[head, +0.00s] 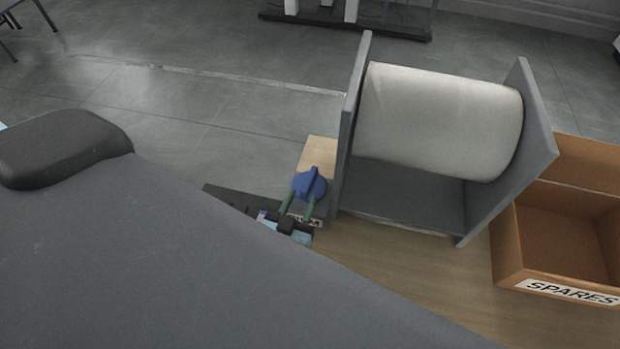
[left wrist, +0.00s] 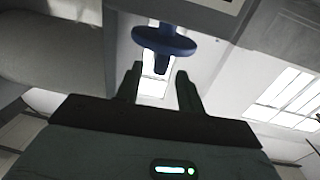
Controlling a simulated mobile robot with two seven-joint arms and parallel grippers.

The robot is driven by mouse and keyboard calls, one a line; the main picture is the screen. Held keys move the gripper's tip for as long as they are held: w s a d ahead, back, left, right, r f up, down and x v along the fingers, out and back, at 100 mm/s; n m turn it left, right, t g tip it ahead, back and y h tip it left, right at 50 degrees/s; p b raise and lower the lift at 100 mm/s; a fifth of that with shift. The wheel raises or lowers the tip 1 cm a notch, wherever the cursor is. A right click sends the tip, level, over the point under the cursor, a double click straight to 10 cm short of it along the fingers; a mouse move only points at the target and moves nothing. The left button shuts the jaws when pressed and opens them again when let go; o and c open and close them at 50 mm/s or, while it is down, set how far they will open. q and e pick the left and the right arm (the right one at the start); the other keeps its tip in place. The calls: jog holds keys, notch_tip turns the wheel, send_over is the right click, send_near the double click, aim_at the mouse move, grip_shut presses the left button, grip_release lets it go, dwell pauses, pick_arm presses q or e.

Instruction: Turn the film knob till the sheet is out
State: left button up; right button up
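The blue film knob (head: 310,185) is at the left side of the film roll's stand, with its raised grip bar showing. It also shows in the left wrist view (left wrist: 165,42), just beyond the fingers. The pale film roll (head: 440,122) lies between two grey side plates. My left gripper (head: 299,205) is at the knob, its green fingers apart. In the left wrist view the fingertips (left wrist: 160,74) stand either side of the grip bar's end, with visible gaps. No separate sheet can be made out. My right gripper is not in view.
An open cardboard box (head: 565,235) labelled SPARES stands right of the stand on the wooden table (head: 410,275). A large grey part of my own body covers the lower left. The table in front of the stand looks clear where visible.

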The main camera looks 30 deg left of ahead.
aim_at(315, 167)
pick_arm(q)
jog(key=w, duration=0.4)
jog(key=w+a, duration=0.1)
jog(key=w, duration=0.2)
jog(key=shift+a, duration=0.1)
jog(key=shift+s, duration=0.1)
grip_shut()
